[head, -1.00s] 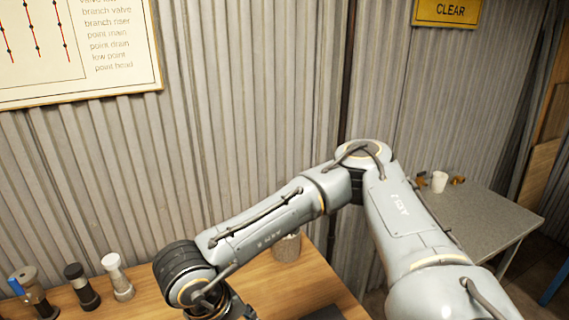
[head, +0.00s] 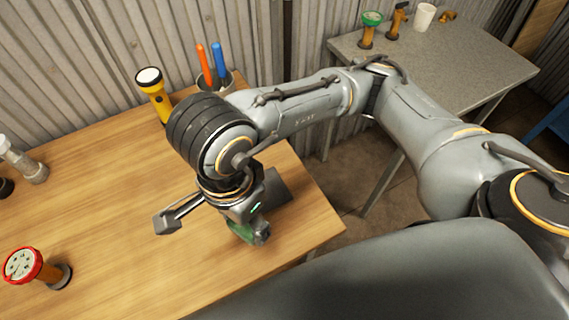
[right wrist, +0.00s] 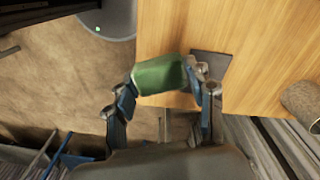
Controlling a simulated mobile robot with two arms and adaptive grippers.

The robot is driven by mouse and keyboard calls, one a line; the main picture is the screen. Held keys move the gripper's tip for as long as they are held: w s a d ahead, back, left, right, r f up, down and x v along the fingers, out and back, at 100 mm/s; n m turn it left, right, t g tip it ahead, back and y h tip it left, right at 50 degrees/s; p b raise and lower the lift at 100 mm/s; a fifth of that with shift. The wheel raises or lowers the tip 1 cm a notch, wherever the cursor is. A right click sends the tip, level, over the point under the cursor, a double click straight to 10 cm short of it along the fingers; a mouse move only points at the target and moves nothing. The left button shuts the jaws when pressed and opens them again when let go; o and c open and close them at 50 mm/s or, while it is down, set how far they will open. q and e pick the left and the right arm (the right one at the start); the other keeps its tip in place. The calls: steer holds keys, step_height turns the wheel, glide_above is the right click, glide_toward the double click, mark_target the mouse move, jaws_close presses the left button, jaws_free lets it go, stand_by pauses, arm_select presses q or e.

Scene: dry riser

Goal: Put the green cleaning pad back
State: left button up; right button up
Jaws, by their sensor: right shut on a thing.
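The green cleaning pad (right wrist: 160,74) is held between the two fingers of my right gripper (right wrist: 168,88) in the right wrist view. In the head view, the pad (head: 241,231) shows partly below my right gripper (head: 248,224), near the right front edge of the wooden table (head: 130,235). A dark grey flat patch (head: 283,190) lies on the table just behind the gripper; it also shows in the right wrist view (right wrist: 211,65), beside the pad. The pad appears above the table edge. My left gripper is not in view.
A yellow torch (head: 155,95) and a cup (head: 228,82) with orange- and blue-handled tools stand at the back of the table. A red-rimmed valve piece (head: 25,267) is at the left. A grey table (head: 440,70) holds fittings and a white cup (head: 424,17).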

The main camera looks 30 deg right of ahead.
steer(key=shift+w+d+f, duration=0.1)
steer(key=shift+w+d, duration=0.1)
steer(key=shift+w, duration=0.05)
steer(key=w+d+f+p, duration=0.1)
steer(key=w+d+f, duration=0.1)
steer(key=w, duration=0.1)
steer(key=w+d+f+p, duration=0.1)
steer(key=w+d+f, duration=0.1)
steer(key=w+f, duration=0.1)
steer(key=w+d+f+p, duration=0.1)
steer(key=w+d+f, duration=0.1)
steer(key=w+f, duration=0.1)
steer(key=shift+w+f, duration=0.1)
steer(key=shift+w, duration=0.5)
steer(key=shift+w+d+f, duration=0.2)
steer(key=shift+w+f, duration=0.15)
steer(key=shift+f, duration=0.15)
steer(key=f, duration=0.1)
steer(key=f+p, duration=0.1)
steer(key=f, duration=0.1)
steer(key=shift+w+d, duration=0.1)
steer(key=shift+w, duration=0.1)
steer(key=shift+f, duration=0.25)
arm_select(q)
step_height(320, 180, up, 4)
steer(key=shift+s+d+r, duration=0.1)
arm_select(e)
steer(key=shift+f, duration=0.1)
